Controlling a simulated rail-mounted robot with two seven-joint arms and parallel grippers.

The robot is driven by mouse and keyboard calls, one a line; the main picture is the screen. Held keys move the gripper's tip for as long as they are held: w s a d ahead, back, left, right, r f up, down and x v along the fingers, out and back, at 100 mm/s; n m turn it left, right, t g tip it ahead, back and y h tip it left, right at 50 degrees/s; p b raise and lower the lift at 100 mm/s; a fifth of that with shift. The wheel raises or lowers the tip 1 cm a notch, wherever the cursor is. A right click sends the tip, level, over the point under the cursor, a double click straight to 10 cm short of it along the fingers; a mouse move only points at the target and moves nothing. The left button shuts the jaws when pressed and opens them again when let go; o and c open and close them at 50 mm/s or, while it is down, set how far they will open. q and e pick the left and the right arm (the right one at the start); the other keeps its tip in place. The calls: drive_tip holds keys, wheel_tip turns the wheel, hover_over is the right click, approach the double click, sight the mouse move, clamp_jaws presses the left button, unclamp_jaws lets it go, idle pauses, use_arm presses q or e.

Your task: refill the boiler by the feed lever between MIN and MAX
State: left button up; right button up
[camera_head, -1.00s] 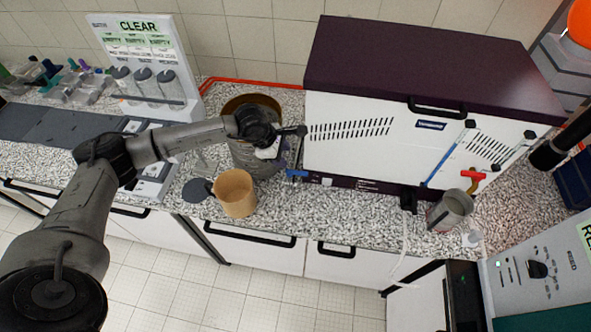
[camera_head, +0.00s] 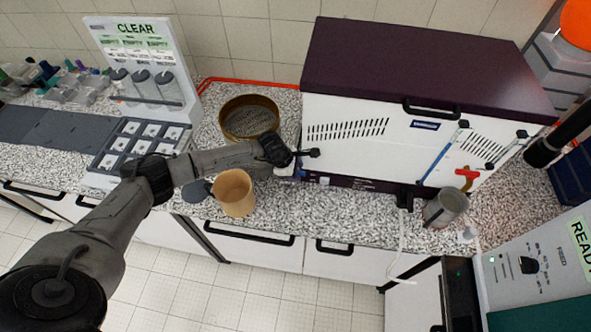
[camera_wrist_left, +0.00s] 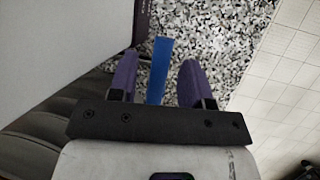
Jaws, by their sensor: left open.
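The boiler is a white cabinet (camera_head: 350,150) with a dark lid on the counter. A blue gauge-like strip (camera_head: 443,153) and a red handle (camera_head: 467,174) are on its front right; I cannot read MIN or MAX marks. My left gripper (camera_head: 290,168) is at the cabinet's lower left front corner. In the left wrist view a blue lever (camera_wrist_left: 159,62) stands between the purple fingers of my left gripper (camera_wrist_left: 157,74), which are apart with gaps beside it. The head view hides the lever behind the gripper. My right gripper is not in view.
A tan mug (camera_head: 233,194) stands on the counter left of the gripper, with a round sieve (camera_head: 249,118) behind. A metal jug (camera_head: 445,207) stands at the cabinet's right front. A display stand reading CLEAR (camera_head: 137,40) is at the left. Counter before the cabinet is mostly free.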

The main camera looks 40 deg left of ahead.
use_arm(q)
clamp_jaws()
drive_tip(key=shift+f+b, duration=0.1)
drive_tip(key=shift+b, duration=0.35)
drive_tip(key=shift+s+d+m+g+h+b, duration=0.1)
drive_tip(key=shift+s+m+g+h+b, duration=0.2)
drive_tip(key=shift+m+b, duration=1.05)
drive_tip(key=shift+s+a+m+g+h+b, duration=0.2)
drive_tip(key=shift+m+g+b, duration=0.45)
drive_tip(key=shift+b, duration=1.25)
drive_tip(key=shift+s+d+m+g+h+b, duration=0.15)
drive_tip(key=shift+s+d+m+h+b, duration=0.2)
drive_tip(key=shift+m+b, duration=1.05)
drive_tip(key=shift+w+a, duration=0.1)
unclamp_jaws()
drive_tip(key=shift+r, duration=0.2)
